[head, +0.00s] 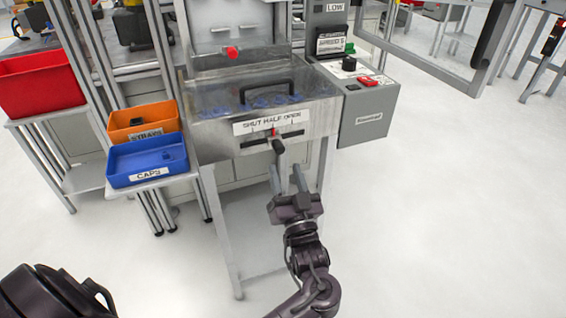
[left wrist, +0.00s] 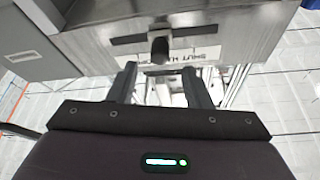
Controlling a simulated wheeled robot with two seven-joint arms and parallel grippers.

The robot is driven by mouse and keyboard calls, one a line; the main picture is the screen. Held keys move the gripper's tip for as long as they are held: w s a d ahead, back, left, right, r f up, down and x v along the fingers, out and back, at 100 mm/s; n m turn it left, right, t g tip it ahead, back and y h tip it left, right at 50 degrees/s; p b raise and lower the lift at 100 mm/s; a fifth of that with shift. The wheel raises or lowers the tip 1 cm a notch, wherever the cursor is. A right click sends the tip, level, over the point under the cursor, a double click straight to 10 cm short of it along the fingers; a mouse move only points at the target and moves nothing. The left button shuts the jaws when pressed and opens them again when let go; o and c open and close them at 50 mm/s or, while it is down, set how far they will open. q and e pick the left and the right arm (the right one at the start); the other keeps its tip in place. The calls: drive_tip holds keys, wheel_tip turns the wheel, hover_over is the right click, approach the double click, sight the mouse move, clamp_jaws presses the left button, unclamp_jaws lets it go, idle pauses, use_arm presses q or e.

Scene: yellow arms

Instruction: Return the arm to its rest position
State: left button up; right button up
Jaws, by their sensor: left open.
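My left gripper (head: 287,174) is open, its two grey fingers pointing up toward the front of a metal machine (head: 215,147). A black lever knob (head: 278,146) sticks out of a slot there, just beyond the fingertips. In the left wrist view the knob (left wrist: 160,48) stands ahead of and between the open fingers of my left gripper (left wrist: 158,70). Nothing shows between the fingers, and they look apart from the knob. My right gripper is not in view.
A label reading SHUT HALF OPEN (head: 246,127) sits above the slot. A grey control box (head: 368,118) juts out at right. The floor (head: 450,220) at right is clear.

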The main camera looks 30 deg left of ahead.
use_arm(q)
drive_tip(key=shift+s+d, duration=0.1)
drive_tip(key=shift+s, duration=0.05)
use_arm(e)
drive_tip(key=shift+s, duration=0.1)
